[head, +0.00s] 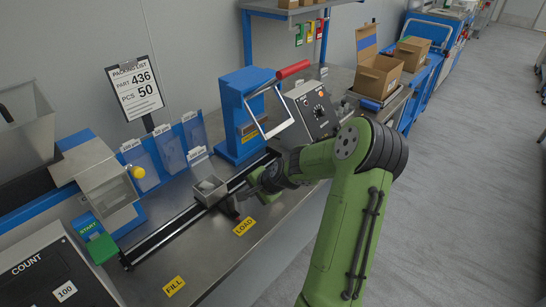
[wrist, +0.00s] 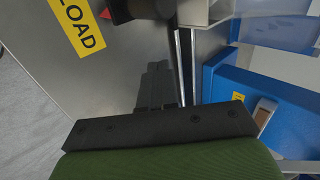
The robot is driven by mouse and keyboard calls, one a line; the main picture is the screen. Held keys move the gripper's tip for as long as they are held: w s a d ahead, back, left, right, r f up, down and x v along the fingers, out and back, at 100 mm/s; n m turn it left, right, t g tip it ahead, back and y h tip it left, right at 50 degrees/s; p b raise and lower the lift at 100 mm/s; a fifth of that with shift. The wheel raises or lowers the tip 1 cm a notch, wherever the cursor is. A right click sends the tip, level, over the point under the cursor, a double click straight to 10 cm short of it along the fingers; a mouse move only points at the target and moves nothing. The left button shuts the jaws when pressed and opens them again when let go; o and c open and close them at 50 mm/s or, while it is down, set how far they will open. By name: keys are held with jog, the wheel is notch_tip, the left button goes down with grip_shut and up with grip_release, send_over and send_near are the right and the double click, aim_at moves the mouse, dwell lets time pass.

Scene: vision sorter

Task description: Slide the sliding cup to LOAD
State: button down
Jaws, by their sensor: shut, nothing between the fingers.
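The sliding cup (head: 208,190) is a small grey open-topped box on the dark rail (head: 163,235). It stands across from the yellow LOAD label (head: 244,227), up-right of the yellow FILL label (head: 174,285). My gripper (head: 236,208) is shut and empty, low over the bench just right of the cup. In the wrist view my dark fingers (wrist: 153,84) lie beside the rail (wrist: 183,75), with the LOAD label (wrist: 78,25) at upper left. Part of the cup (wrist: 193,12) shows beyond the fingertips at the top edge. I cannot tell whether the fingers touch it.
A blue press (head: 238,110) with a red-handled lever stands behind the rail. A control box (head: 311,108) is to its right. A green START button (head: 99,247) and a COUNT box (head: 55,280) are at left. The bench front near the labels is clear.

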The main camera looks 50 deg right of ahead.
jog(key=p+v, duration=0.3)
jog(key=v, duration=0.3)
jog(key=shift+f, duration=0.1)
dwell(0.3)
jog(key=s+a+r+n+g+h+p, duration=0.1)
jog(key=s+a+r+n+g+p, duration=0.15)
jog(key=a+r+n, duration=0.45)
jog(key=s+a+r+n+g+h+p, duration=0.1)
jog(key=s+a+r+n+p, duration=0.25)
jog(key=a+r, duration=0.65)
jog(key=s+a+r+n+p, duration=0.1)
jog(key=s+a+r+n, duration=0.2)
jog(key=s, duration=0.3)
jog(key=s+a+r+n+t+y+p, duration=0.1)
jog(key=s+a+r+n, duration=0.3)
jog(key=s, duration=0.3)
jog(key=shift+s+r+y, duration=0.25)
jog(key=shift+r+y, duration=0.05)
jog(key=shift+r, duration=0.55)
